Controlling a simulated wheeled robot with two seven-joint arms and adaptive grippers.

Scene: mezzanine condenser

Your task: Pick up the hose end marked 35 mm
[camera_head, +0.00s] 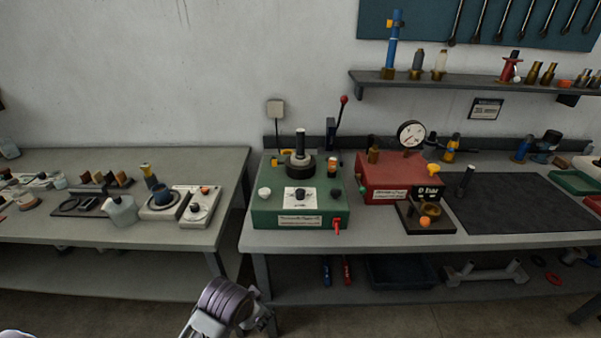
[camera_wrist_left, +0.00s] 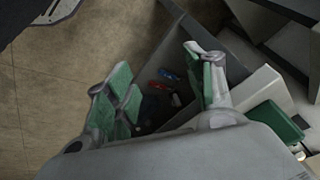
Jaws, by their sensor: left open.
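I cannot make out a 35 mm marking on any part. Candidate fittings stand on the wall shelf: a tall blue one with a brass base (camera_head: 392,45), a grey one (camera_head: 417,64), a whitish one (camera_head: 440,64) and brass ones (camera_head: 533,73). My left gripper (camera_head: 262,318) is low in front of the benches, at the bottom of the head view, away from all of these. In the left wrist view its green-padded fingers (camera_wrist_left: 163,82) are spread with nothing between them. My right gripper is not in view.
The right bench holds a green machine (camera_head: 300,221), a red gauge unit (camera_head: 395,178) and a dark mat (camera_head: 520,204). The left bench (camera_head: 100,232) carries small fixtures. A lower shelf (camera_head: 400,291) holds blue and red tools, a dark tray and a grey bracket. Floor shows between the benches.

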